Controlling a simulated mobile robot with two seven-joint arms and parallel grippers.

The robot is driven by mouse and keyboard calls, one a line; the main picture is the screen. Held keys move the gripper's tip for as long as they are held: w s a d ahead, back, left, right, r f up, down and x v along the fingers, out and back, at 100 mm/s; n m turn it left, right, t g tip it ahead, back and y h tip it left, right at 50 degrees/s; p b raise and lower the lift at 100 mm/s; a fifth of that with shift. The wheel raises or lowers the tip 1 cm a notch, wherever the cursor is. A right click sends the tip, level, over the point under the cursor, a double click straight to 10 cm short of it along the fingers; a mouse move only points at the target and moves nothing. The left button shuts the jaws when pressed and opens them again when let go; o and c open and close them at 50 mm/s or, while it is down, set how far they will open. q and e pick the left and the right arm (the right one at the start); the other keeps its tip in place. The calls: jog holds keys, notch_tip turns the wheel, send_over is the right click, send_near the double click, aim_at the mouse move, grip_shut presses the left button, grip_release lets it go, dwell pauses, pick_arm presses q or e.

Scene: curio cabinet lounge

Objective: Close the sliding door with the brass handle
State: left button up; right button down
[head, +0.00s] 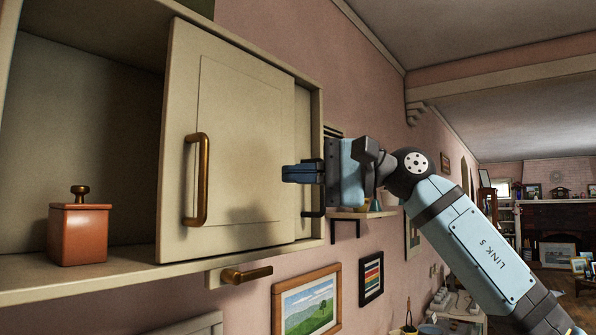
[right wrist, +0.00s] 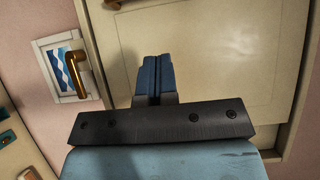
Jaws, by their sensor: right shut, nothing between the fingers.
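A wall cabinet (head: 90,275) has a cream sliding door (head: 240,110) with an upright brass handle (head: 197,180) near its left edge. The door covers the right part of the cabinet front, and the left part stands open. A second panel (head: 303,130) with a dark handle (head: 313,213) shows behind its right edge. My right gripper (head: 288,173) is shut and empty, in front of the door's right edge and well right of the brass handle. In the right wrist view its closed fingers (right wrist: 154,62) point across the cream panel (right wrist: 215,60); contact cannot be told. My left gripper is not in view.
A red-brown box (head: 80,235) with a brass knob stands inside the open left part. A brass peg (head: 245,274) sticks out below the cabinet. Framed pictures (head: 308,303) hang on the pink wall below. A small shelf (head: 362,214) is behind my right arm.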

aim_at(228, 174)
pick_arm(q)
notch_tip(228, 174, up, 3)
jog(key=p, duration=0.2)
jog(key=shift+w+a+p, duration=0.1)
jog(key=shift+p, duration=0.25)
pick_arm(e)
jog(key=s+a, duration=0.1)
jog(key=a, duration=0.5)
jog(key=s+a, duration=0.1)
jog(key=a, duration=0.2)
jog(key=shift+s+a, duration=0.2)
jog(key=shift+s, duration=0.15)
jog(key=shift+f, duration=0.1)
